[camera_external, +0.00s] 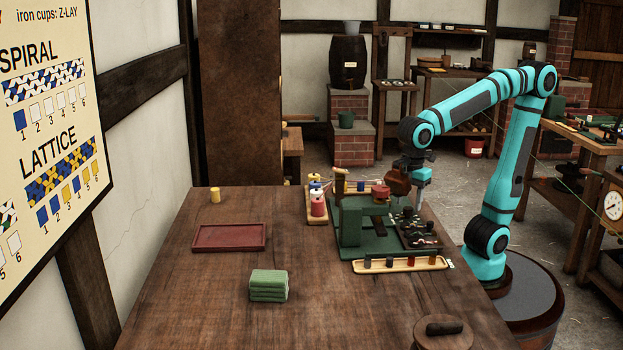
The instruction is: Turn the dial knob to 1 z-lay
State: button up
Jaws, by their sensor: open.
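A green machine (350,222) stands on a green base at the right half of the table. It carries a red drum-like part (381,192) and a dark panel (420,236) with small parts at its right. I cannot make out the dial knob or a 1 z-lay mark at this size. My gripper (418,206) points down above the back right of the machine, beside a brown piece (398,181). It is open, and I see nothing held in it. Its fingertips are small, and I cannot tell their exact gap to the parts below.
A pale tray (363,267) with several small cylinders lies in front of the machine. Thread spools (318,207) stand at its left. A red tray (202,238), green stack (268,284), yellow cylinder (215,195) and round wooden piece (443,328) sit around it. The table's front middle is clear.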

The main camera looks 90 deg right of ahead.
jog(key=shift+f, duration=1)
jog(key=c, duration=1)
jog(key=shift+o, duration=0.2)
jog(key=m, duration=0.3)
jog(key=shift+m, duration=2.4)
